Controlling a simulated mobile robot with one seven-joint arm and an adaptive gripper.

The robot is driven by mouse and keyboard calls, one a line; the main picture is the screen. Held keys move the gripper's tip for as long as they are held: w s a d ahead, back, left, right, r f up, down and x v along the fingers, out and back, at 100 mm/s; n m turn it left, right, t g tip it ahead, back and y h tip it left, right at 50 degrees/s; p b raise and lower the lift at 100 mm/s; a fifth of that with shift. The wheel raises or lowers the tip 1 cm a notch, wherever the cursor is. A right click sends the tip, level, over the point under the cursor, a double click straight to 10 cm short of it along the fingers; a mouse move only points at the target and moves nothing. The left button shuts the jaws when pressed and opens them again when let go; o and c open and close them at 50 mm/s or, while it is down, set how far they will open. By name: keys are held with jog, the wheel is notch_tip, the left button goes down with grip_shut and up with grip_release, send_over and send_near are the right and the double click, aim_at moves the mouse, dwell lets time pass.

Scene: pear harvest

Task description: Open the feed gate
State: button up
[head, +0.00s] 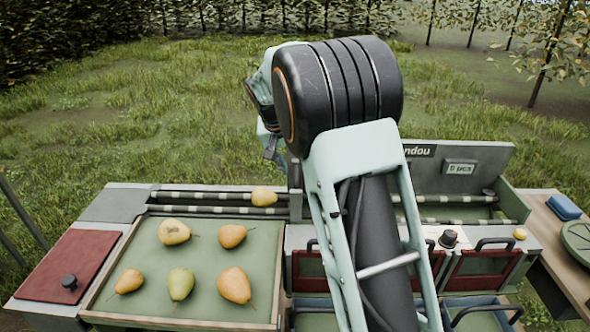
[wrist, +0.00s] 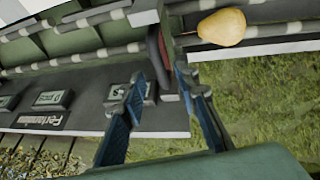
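The feed gate cannot be made out for certain. In the wrist view a dark red upright piece (wrist: 157,52) stands beside a pale block at the inner end of the roller lane, and I cannot tell if it is the gate. A yellow pear (head: 264,197) lies on the striped rollers (head: 215,209) at the left; it also shows in the wrist view (wrist: 222,27). My gripper (wrist: 160,76) is above the machine's back edge, its two blue fingers apart with nothing between them, short of the red piece. In the head view my arm hides most of my gripper and the machine's middle.
Several pears lie on a green tray (head: 100,302) at the front left. A red panel with a black knob (head: 66,265) is left of it. Red-fronted bins with handles (head: 482,268) and a black knob (head: 448,239) are at the right. Grass is open behind the machine.

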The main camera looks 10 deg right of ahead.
jog(key=shift+x, duration=1.45)
jog(key=shift+c, duration=0.6)
grip_shut()
